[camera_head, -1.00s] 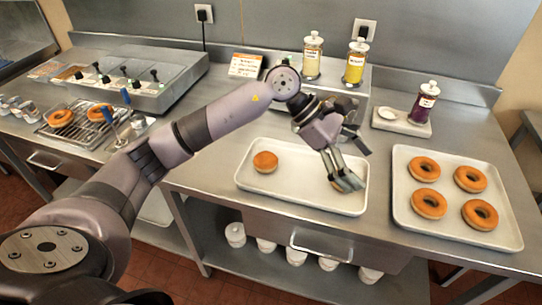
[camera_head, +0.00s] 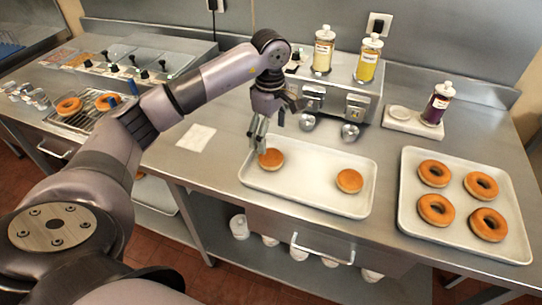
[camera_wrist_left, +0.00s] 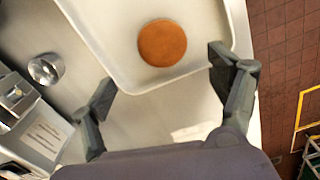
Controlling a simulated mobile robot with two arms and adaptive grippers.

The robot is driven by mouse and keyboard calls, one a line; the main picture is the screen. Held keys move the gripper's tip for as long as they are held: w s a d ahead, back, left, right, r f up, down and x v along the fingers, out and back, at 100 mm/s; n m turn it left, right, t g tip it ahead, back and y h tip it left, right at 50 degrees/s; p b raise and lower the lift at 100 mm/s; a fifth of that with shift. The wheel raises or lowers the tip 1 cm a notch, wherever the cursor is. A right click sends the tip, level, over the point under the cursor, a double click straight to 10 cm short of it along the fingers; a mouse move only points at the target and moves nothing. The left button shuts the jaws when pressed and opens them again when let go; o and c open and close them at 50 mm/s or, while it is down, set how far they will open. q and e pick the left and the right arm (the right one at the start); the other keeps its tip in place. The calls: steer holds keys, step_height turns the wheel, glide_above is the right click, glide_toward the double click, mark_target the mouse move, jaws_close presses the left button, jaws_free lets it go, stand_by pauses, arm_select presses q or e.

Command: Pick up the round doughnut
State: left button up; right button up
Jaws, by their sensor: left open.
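Two round doughnuts without holes sit on the middle white tray (camera_head: 310,194) in the head view. The left round doughnut (camera_head: 271,158) lies near the tray's left end. The right round doughnut (camera_head: 349,180) lies towards its right end. My left gripper (camera_head: 261,138) points down just above and behind the left doughnut. In the left wrist view, one round brown doughnut (camera_wrist_left: 162,44) lies in the tray beyond the spread, empty fingers (camera_wrist_left: 162,70), a little ahead of the gap between them. My right gripper is not in view.
A tray at right (camera_head: 409,222) holds several ring doughnuts. A steel dispenser (camera_head: 340,103) with bottles stands behind the middle tray. A purple bottle (camera_head: 438,104) stands on a small board. Ring doughnuts lie on a wire rack (camera_head: 82,121) at left. A white card (camera_head: 195,138) lies on the counter.

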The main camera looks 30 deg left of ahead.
mark_target(270, 154)
arm_select(q)
step_height(270, 154, down, 3)
steer(key=f+p, duration=0.2)
steer(key=f, duration=0.1)
steer(key=f+p, duration=0.1)
steer(key=shift+s+f, duration=0.3)
steer(key=shift+f, duration=0.35)
steer(key=shift+w, duration=0.1)
steer(key=shift+c, duration=0.4)
steer(key=c, duration=1.2)
steer(key=shift+o, duration=0.2)
